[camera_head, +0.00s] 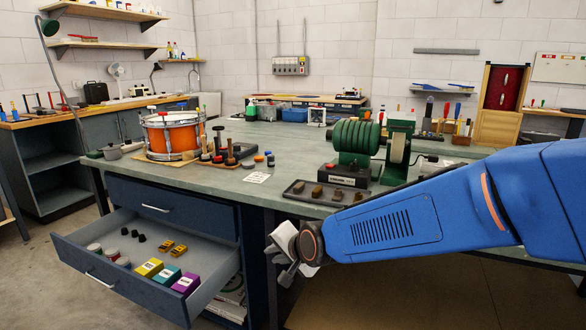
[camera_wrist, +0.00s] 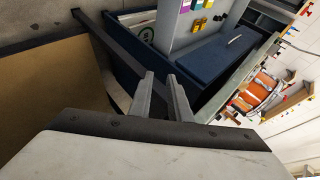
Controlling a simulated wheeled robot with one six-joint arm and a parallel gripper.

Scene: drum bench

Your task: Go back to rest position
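My gripper (camera_wrist: 161,80) shows in the wrist view with its two grey fingers apart and nothing between them. In the head view my gripper (camera_head: 286,270) hangs beside the front edge of the workbench, right of the open drawer; its fingers are partly hidden there by my wrist. The open drawer (camera_head: 118,292) is pulled out and holds yellow, teal and purple boxes, small yellow pieces, black knobs and round tins. My gripper is clear of the drawer and touches nothing that I can see.
The workbench (camera_head: 222,182) carries an orange drum (camera_head: 172,138), a dark tray (camera_head: 318,195) and a green grinding machine (camera_head: 358,138). The bench edge and the drawer lie close to my gripper. Open floor (camera_head: 40,285) shows at the left.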

